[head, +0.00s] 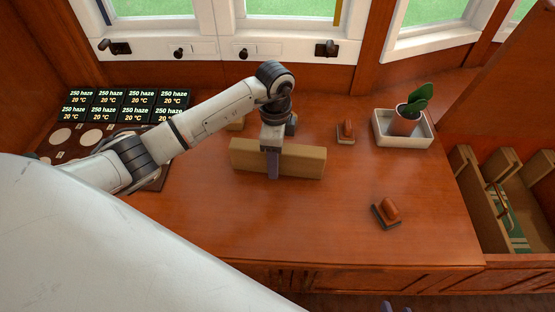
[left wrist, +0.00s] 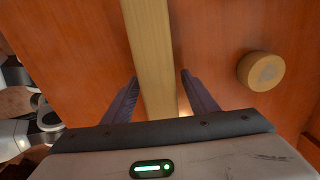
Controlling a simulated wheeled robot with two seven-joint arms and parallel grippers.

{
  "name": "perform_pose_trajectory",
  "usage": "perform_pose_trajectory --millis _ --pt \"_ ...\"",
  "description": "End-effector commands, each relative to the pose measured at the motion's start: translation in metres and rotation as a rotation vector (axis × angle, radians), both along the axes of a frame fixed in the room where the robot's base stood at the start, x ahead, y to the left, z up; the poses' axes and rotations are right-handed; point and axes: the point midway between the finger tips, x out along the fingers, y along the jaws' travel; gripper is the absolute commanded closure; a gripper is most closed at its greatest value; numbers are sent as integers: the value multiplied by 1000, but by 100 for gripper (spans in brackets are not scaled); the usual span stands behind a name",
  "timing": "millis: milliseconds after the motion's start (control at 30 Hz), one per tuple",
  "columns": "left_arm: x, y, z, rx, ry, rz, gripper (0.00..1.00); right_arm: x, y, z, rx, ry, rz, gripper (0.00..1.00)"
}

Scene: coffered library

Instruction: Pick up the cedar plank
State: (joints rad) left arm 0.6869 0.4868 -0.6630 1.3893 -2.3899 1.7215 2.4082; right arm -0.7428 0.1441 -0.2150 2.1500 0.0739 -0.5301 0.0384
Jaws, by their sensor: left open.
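The cedar plank (head: 305,161) is a long pale tan board lying left to right on the red-brown desk, near its middle. In the left wrist view the plank (left wrist: 152,45) runs between my two dark fingers. My left gripper (head: 273,172) is over the plank left of its middle, with one finger in front of its near face. In the left wrist view my left gripper (left wrist: 160,76) is open, with a gap on each side of the plank. Two dark tips, apparently my right gripper (head: 396,307), barely show at the bottom edge.
Two stamp-like blocks, one behind (head: 345,132) and one in front (head: 386,212), lie to the right. A pale tray (head: 378,139) holds a potted plant (head: 405,119). A small round wooden piece (left wrist: 261,71) lies beside the plank.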

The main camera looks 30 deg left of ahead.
Motion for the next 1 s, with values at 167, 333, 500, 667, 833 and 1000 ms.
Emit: perform_pose_trajectory --millis 167,333,500,667,833,1000 --pt "0 0 1 -1 -1 0 50 1 1 4 4 -6 -2 72" --pt "0 0 1 -1 -1 0 79 0 1 4 5 -4 -3 72" --pt "1 0 2 -1 -3 0 100 -1 1 2 3 1 -3 72" --pt "1 0 3 -1 -4 0 100 -2 1 -1 2 7 -2 72" --pt "2 0 19 -1 -6 -1 100 -3 0 2 -2 12 0 72" --pt "2 0 53 -1 -8 -1 100 -6 0 6 -13 20 5 72"
